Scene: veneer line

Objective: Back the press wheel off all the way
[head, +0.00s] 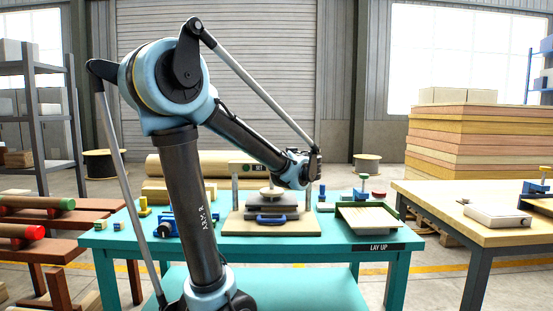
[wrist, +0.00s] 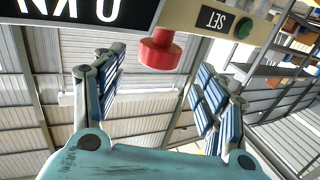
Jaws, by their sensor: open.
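The press (head: 236,190) stands on the teal lay-up table, with two uprights, a cream beam with a SET sign and a green lamp (head: 259,167). Under the beam a round pale foot (head: 272,192) sits over grey plates (head: 262,212) with a blue handle. My arm crosses the press's right side, and I cannot make out the wheel in the head view. In the wrist view my gripper (wrist: 160,68) is open, blue pads spread apart. A red knob (wrist: 160,50) shows between the fingers, against the beam (wrist: 202,18); I cannot tell whether it belongs to the wheel.
A green-edged tray (head: 370,222) stands right of the press on the table (head: 300,250). Small blue and yellow fixtures (head: 165,228) are at left. A wooden bench (head: 480,215) stands at right, stacked boards (head: 465,135) behind it. A dark display (wrist: 80,10) is close to my left finger.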

